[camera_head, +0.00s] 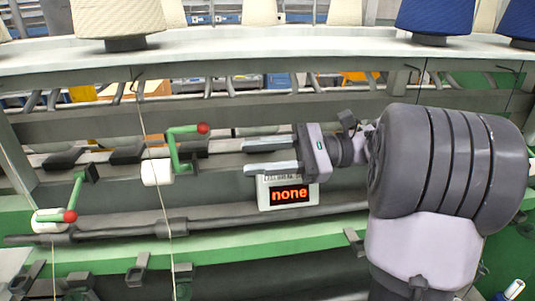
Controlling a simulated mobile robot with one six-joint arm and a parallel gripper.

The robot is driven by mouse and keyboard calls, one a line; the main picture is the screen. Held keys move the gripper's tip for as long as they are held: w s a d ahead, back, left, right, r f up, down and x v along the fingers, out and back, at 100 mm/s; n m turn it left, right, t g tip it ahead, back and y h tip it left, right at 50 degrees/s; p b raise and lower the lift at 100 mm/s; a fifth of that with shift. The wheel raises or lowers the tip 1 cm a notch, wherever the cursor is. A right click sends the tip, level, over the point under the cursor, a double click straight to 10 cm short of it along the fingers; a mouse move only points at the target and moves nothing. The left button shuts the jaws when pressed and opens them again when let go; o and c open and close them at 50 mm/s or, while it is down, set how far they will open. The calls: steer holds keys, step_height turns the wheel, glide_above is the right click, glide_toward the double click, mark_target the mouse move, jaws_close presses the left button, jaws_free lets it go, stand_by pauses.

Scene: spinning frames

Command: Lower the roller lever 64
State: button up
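Two green roller levers with red knobs show at the left. The right lever (174,146) is raised, its red knob (204,128) up and to the right, beside a white roller (157,172). The left lever (76,190) hangs down, its red knob (70,216) touching or in front of another white roller (48,221). I cannot read a number 64 on either. My gripper (247,157) is open and empty, its two grey fingers pointing left with a gap between them. It is right of the raised lever and a little lower than its knob, apart from it.
A long dark bar (300,215) runs across below, over a green rail (240,241). Thin threads hang at the left. Yarn cones (118,17) stand on the shelf above.

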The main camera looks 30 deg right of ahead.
steer(key=shift+v, duration=0.85)
